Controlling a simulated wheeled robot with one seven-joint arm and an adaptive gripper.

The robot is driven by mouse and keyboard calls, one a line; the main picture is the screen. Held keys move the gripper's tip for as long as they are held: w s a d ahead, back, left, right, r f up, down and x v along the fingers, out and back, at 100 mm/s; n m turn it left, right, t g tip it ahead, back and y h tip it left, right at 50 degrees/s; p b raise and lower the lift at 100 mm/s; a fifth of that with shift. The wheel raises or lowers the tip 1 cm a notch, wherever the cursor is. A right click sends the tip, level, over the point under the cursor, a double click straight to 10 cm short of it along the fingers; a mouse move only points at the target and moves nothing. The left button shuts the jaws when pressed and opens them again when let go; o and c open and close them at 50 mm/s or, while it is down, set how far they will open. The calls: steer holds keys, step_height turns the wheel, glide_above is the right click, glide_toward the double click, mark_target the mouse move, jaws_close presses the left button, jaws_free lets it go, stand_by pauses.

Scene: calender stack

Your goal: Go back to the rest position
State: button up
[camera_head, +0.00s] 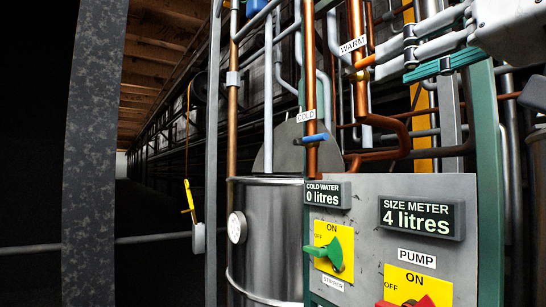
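My gripper (390,58) reaches in from the upper right, in front of the pipework, with its grey linked fingers pointing left. Its fingertips overlap grey and copper pipes near the WARM label (353,45). I cannot tell whether the fingers are open or shut, or whether they touch a pipe. The control panel (380,200) stands below. It carries a green knob (336,254) on a yellow ON/OFF plate, and a red knob (408,302) cut off by the bottom edge. Displays read COLD WATER 0 litres (328,195) and SIZE METER 4 litres (421,218).
A steel tank (268,230) with a round dial stands left of the panel. A blue-handled valve (311,139) sits on the COLD pipe. A yellow-handled pull cord (189,200) hangs further left. A grey post (94,150) stands at the left. A dark aisle runs back between.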

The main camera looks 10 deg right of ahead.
steer(key=w+a+f+g+h+p, duration=0.1)
steer(key=a+f+g, duration=0.25)
steer(key=f, duration=0.85)
steer(key=a+f+g+h+p, duration=0.15)
steer(key=f+g, duration=0.25)
steer(key=f, duration=0.7)
steer(key=s+f+g, duration=0.2)
steer(key=s+f, duration=0.2)
steer(key=f, duration=0.4)
steer(key=s+f+m+g+h+p, duration=0.1)
steer(key=s+f+g, duration=0.2)
steer(key=f, duration=0.5)
steer(key=shift+s+d+f+g+p, duration=0.15)
steer(key=shift+s+f+g+p, duration=0.2)
steer(key=shift+s, duration=0.25)
